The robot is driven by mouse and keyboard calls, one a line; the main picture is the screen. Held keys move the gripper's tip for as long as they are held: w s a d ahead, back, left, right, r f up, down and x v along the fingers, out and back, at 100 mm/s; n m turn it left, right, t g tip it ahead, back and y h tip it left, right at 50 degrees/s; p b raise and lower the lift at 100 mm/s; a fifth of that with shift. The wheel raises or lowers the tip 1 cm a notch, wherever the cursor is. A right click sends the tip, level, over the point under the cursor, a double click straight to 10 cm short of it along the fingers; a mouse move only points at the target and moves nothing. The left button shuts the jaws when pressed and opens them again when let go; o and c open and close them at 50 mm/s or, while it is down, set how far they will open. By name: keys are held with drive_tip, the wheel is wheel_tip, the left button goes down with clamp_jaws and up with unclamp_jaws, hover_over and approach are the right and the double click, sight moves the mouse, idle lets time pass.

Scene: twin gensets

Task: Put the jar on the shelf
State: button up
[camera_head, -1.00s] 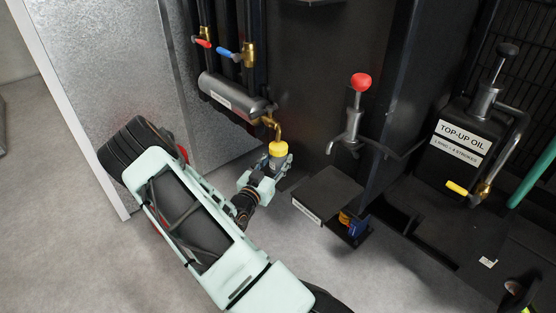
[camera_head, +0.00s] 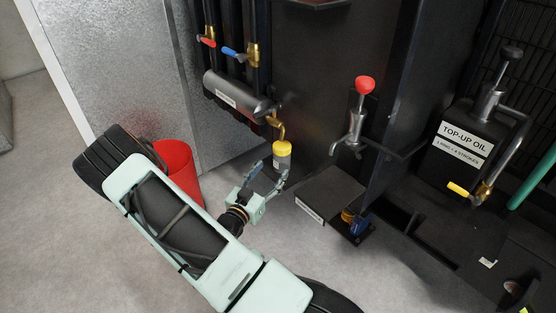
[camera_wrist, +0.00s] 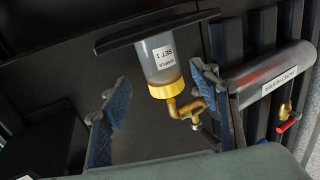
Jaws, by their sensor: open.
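The jar (camera_head: 282,158) is clear with a yellow lid and stands under a brass spout at the end of the grey cylinder. In the wrist view, which is upside down, the jar (camera_wrist: 160,62) shows a white sample label, and its base meets a dark flat plate (camera_wrist: 120,42). My gripper (camera_head: 268,177) is open, below and left of the jar. In the wrist view the blue-padded fingers stand apart with the jar seen between and beyond them, not gripped. A dark shelf edge (camera_head: 312,4) shows at the top of the head view; I cannot tell whether it is the task's shelf.
The brass spout (camera_head: 277,124) hangs close over the lid. A red-knobbed pump (camera_head: 356,120) and a low dark box (camera_head: 331,193) stand to the right. A red bucket (camera_head: 177,170) is behind my arm. The floor at lower left is clear.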

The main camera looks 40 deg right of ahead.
drive_tip(key=v, duration=0.4)
idle(0.4)
